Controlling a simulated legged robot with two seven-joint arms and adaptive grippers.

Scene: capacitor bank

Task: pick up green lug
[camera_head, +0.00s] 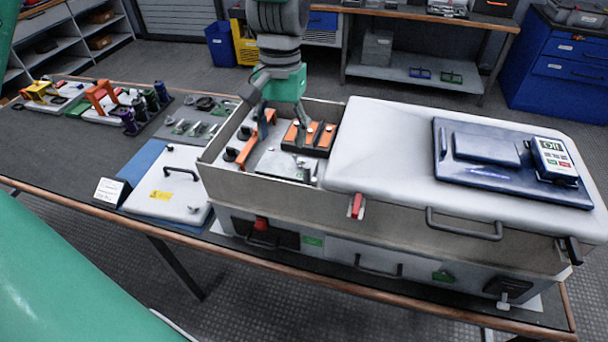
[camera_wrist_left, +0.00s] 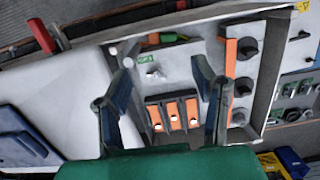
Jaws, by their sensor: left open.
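My left gripper (camera_head: 279,122) is open and points down into the open compartment of the grey cabinet. In the left wrist view its fingers (camera_wrist_left: 161,62) are spread, with nothing between them. Below and between them are a pale plate with a small silver stud (camera_wrist_left: 152,73) and an orange terminal block (camera_wrist_left: 172,114) with three bolts. A small green piece (camera_wrist_left: 168,38) lies at the compartment's far edge beside an orange-red one; I cannot tell whether it is the lug. Small greenish lug-like parts (camera_head: 180,127) lie on the grey mat left of the cabinet. My right gripper is not in view.
The compartment walls (camera_head: 215,142) surround the gripper closely. An orange strip with black knobs (camera_wrist_left: 242,70) stands beside it. The white cover (camera_head: 385,150) lies to the right, bearing a dark blue case and a meter (camera_head: 553,160). A white lid (camera_head: 165,190) lies left.

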